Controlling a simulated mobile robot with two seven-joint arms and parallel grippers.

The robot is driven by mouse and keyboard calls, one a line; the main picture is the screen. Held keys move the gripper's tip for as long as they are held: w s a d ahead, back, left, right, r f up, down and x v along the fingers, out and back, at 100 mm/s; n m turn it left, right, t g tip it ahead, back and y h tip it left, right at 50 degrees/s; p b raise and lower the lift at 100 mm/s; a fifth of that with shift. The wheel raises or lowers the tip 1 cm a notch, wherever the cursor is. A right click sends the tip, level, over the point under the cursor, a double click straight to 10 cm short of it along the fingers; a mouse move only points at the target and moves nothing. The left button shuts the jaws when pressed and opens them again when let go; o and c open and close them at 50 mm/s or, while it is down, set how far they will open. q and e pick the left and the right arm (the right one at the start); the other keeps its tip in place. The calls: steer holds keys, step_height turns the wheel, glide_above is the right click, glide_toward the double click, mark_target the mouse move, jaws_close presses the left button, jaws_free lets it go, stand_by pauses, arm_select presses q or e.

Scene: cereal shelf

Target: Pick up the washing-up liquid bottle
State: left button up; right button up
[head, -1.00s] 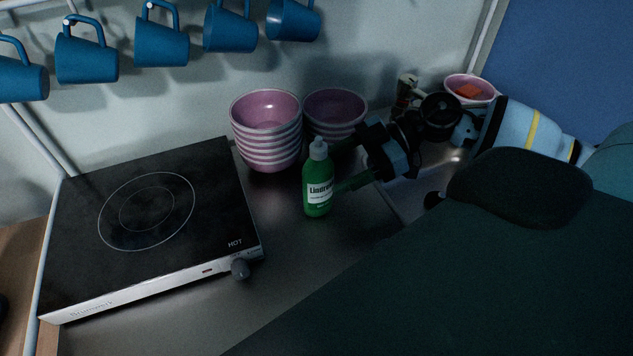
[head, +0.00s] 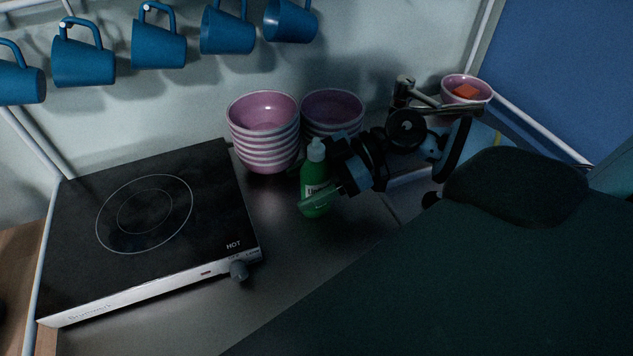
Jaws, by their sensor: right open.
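The washing-up liquid bottle (head: 314,172) is green with a pale cap and a white label. It stands upright on the dark counter, in front of the bowls. My right gripper (head: 299,188) reaches in from the right at the bottle's height. Its fingers are open. One finger crosses in front of the bottle and hides part of the label; the other is mostly hidden behind it. I cannot tell whether either finger touches the bottle. My left gripper is not in view.
Two stacks of pink-and-white bowls (head: 264,140) stand just behind the bottle. A black hotplate (head: 146,212) is on the left. A tap (head: 405,90) and a pink bowl with an orange item (head: 466,90) are at right. Blue mugs (head: 228,32) hang above. The counter (head: 290,255) in front is clear.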

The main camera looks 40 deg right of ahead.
mark_target(308, 181)
steer(key=c, duration=1.2)
steer(key=shift+r, duration=0.1)
steer(key=shift+c, duration=0.2)
step_height(308, 181, up, 10)
steer(key=shift+f+p, duration=0.1)
steer(key=shift+p, duration=0.2)
steer(key=o, duration=0.6)
steer(key=shift+c, duration=0.2)
steer(key=shift+s+a+f+m+t+h, duration=0.1)
steer(key=shift+a+f+m+t+h, duration=0.4)
steer(key=shift+f, duration=0.85)
steer(key=shift+s+a+f+m+t+h, duration=0.1)
steer(key=shift+a+f+m+t, duration=0.2)
steer(key=shift+f+m+t, duration=0.75)
steer(key=shift+a+f+m+t+h, duration=0.15)
steer(key=shift+a+f+t+h, duration=0.2)
steer(key=shift+f, duration=1.35)
